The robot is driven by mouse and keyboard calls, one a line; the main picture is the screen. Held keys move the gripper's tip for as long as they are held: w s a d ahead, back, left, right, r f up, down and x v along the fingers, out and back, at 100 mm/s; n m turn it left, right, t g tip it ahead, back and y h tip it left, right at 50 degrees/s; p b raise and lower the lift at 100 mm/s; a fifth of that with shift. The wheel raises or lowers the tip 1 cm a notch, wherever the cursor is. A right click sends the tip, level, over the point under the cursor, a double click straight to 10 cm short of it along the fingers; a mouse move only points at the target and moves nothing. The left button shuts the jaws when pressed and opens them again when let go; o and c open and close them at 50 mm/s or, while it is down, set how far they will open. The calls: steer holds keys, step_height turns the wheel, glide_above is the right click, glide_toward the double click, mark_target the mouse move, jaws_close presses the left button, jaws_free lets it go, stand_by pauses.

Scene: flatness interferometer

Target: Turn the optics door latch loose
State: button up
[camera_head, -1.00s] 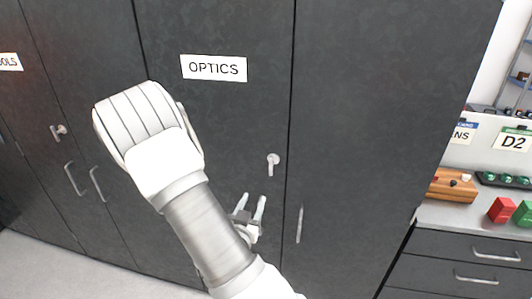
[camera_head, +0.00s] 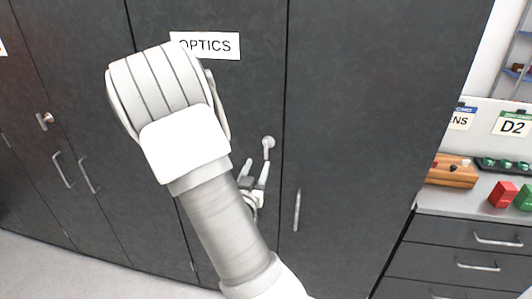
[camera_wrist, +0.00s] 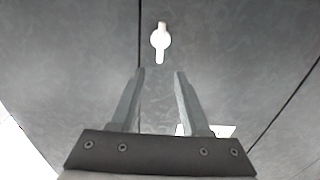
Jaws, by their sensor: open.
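The optics door latch (camera_head: 268,142) is a small pale round knob with a short lever hanging straight down, on the dark door under the OPTICS label (camera_head: 215,45). In the wrist view the latch (camera_wrist: 160,40) is ahead of the fingertips, roughly midway between them sideways. My gripper (camera_head: 256,170) is open and empty, just below and left of the latch in the head view. The gripper (camera_wrist: 160,72) shows both fingers apart in the wrist view, with no contact visible. My arm hides part of the door and slightly overlaps the label.
A vertical door handle (camera_head: 297,209) is right of my gripper. Another latch (camera_head: 45,121) and handles (camera_head: 63,170) are on the left cabinet. At right, a counter (camera_head: 464,204) holds a wooden block (camera_head: 452,173) and red (camera_head: 503,194) and green pieces.

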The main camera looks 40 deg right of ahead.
mark_target(266, 145)
steer(key=p+x, duration=0.3)
steer(key=x, duration=0.9)
jaws_close()
